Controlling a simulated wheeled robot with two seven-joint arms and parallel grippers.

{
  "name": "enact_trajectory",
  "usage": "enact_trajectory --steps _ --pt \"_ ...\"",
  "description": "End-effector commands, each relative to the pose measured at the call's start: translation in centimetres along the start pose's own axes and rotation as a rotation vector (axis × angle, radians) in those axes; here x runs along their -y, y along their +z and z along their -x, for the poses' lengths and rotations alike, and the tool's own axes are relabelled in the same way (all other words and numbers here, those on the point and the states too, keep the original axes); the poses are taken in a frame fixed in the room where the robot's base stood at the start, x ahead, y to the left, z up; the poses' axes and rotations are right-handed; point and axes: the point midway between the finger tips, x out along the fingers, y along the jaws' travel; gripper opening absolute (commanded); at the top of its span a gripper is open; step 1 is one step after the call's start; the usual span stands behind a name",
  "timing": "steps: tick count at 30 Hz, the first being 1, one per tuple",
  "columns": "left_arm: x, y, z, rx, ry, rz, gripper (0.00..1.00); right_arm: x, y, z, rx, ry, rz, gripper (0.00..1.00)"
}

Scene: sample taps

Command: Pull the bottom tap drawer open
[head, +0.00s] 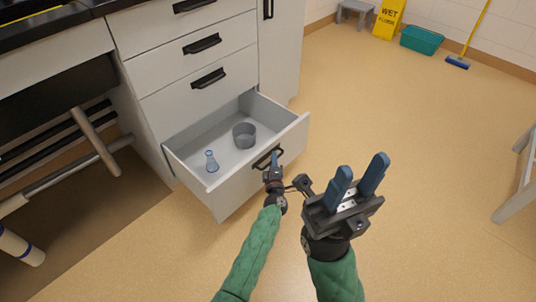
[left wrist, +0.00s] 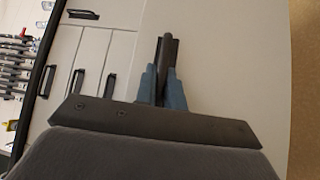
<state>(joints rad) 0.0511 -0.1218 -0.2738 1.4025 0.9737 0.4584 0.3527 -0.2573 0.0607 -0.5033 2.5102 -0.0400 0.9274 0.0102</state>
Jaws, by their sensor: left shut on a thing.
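The bottom drawer (head: 226,190) of the white cabinet is pulled well out, and its inside shows. It holds a small blue flask (head: 211,162) and a grey round container (head: 244,135). My left gripper (head: 275,160) is at the drawer's front, shut on its dark handle (head: 262,156). In the left wrist view the blue fingers (left wrist: 163,85) close on both sides of the handle (left wrist: 166,52). My right gripper (head: 358,180) is open and empty, raised over the floor to the right of the drawer.
Shut drawers with dark handles (head: 202,43) are above the open one. Open floor (head: 420,130) lies to the right. A yellow wet-floor sign (head: 388,18), a teal tub (head: 422,40) and a blue broom (head: 458,62) stand by the far wall. A pale stool or frame (head: 515,190) is at the right edge.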

Motion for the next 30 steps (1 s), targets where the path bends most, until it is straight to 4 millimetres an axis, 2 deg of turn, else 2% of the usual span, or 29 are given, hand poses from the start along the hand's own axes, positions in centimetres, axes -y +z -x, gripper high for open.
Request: enact_trajectory --steps 16,17,19,30 --pt "-0.03 0.45 0.41 0.001 -0.001 0.0 0.0 -0.05 0.05 -0.4 -0.009 0.011 0.002 0.4" --pt "-0.03 0.45 0.41 0.001 -0.001 0.0 0.17 -0.05 0.04 -0.4 -0.009 0.011 0.002 0.4" --pt "-0.04 0.44 0.4 0.001 -0.001 0.0 0.3 -0.04 0.04 -0.37 -0.008 0.008 0.001 0.4" --pt "-0.11 0.39 0.74 0.0 -0.001 0.0 0.33 0.01 0.0 -0.3 -0.001 -0.004 -0.003 0.4"
